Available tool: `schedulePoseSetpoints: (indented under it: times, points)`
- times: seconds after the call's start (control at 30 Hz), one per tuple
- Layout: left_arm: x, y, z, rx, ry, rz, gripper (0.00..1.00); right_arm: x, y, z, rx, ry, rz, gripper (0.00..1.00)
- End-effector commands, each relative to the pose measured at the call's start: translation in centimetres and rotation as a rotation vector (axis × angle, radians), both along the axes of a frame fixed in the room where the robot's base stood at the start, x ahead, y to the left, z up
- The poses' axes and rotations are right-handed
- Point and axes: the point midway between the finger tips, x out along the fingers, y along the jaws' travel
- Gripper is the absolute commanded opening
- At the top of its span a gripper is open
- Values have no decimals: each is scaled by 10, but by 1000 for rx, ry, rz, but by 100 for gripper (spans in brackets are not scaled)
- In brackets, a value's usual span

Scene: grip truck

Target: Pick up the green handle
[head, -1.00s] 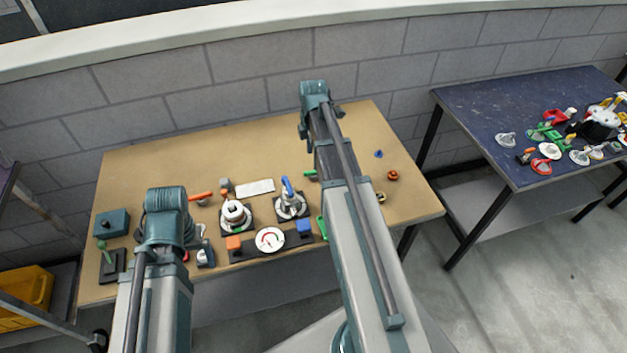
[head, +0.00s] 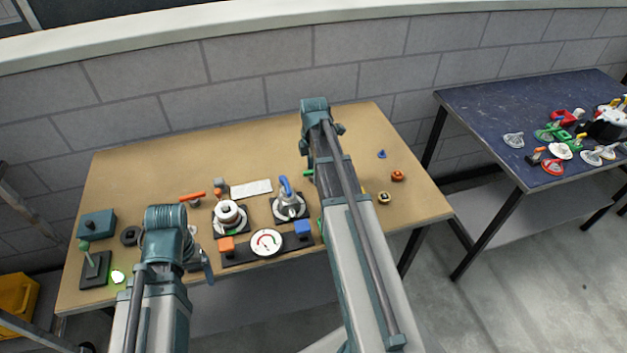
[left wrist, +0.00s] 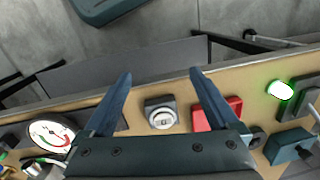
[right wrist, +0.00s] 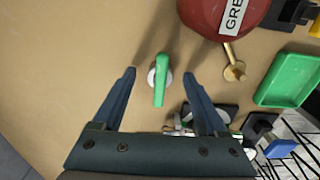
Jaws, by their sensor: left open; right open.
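The green handle (right wrist: 161,80) is a slim lever on a small round white base on the tan table. In the right wrist view it lies between the two fingers of my right gripper (right wrist: 159,73), which is open and empty. I cannot tell how far the fingers are above it. In the head view only a short green piece (head: 308,173) shows beside my right arm, which hides the rest.
Near the handle are a red rounded object (right wrist: 220,14) with a label, a brass key-like piece (right wrist: 233,68) and a green tray (right wrist: 290,80). A gauge (head: 266,242) and a blue-handled valve (head: 288,205) stand left of my right arm. The table's back left is clear.

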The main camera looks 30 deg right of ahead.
Motion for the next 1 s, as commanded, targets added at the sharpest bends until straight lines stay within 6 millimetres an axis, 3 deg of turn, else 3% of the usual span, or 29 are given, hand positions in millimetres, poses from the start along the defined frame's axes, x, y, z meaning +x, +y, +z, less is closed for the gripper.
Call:
schedulePoseSetpoints:
  times: [0.27, 0.7, 1.0]
  points:
    - [0, 0, -4, 0, 0, 0, 94, 0, 0, -4, 0, 0, 0, 75]
    - [0, 0, -4, 0, 0, 0, 94, 0, 0, -4, 0, 0, 0, 0]
    - [0, 0, -4, 0, 0, 0, 94, 0, 0, -4, 0, 0, 0, 0]
